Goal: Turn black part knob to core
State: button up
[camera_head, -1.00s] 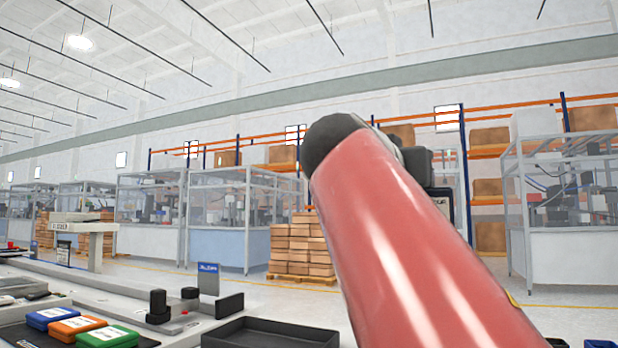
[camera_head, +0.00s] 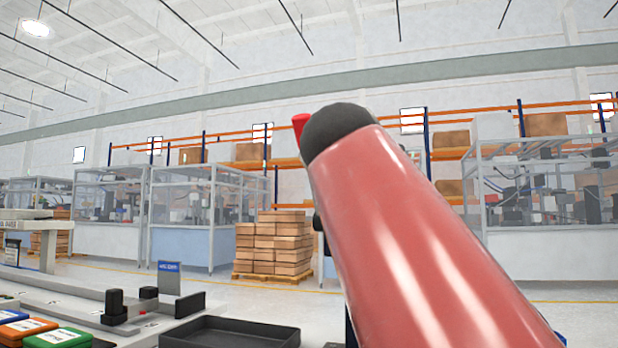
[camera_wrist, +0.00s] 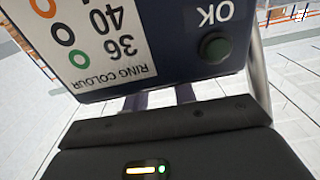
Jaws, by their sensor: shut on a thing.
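A dark blue panel (camera_wrist: 217,72) fills the top of the wrist view, upside down, just in front of my gripper. No black part knob can be clearly made out. In the head view my red arm hides the gripper.
At lower left in the head view are a black tray (camera_head: 240,344), black upright blocks (camera_head: 114,304), a blue sign (camera_head: 170,277) and orange (camera_head: 22,330) and green (camera_head: 62,338) boxes. Stacked cartons (camera_head: 272,243) and glazed cells (camera_head: 212,213) stand behind. A grey post (camera_wrist: 258,75) is beside the panel.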

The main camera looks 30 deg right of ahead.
jog(key=shift+s+d+n+t+y+p, duration=0.1)
jog(key=shift+n+t+y+p, duration=0.15)
jog(key=shift+n+t+y, duration=0.4)
jog(key=shift+s+d+n+t+y+p, duration=0.1)
jog(key=shift+n+t+y+p, duration=0.1)
jog(key=shift+n+t+y, duration=0.45)
jog(key=o, duration=1)
jog(key=shift+b+v, duration=0.55)
jog(key=shift+v, duration=3.35)
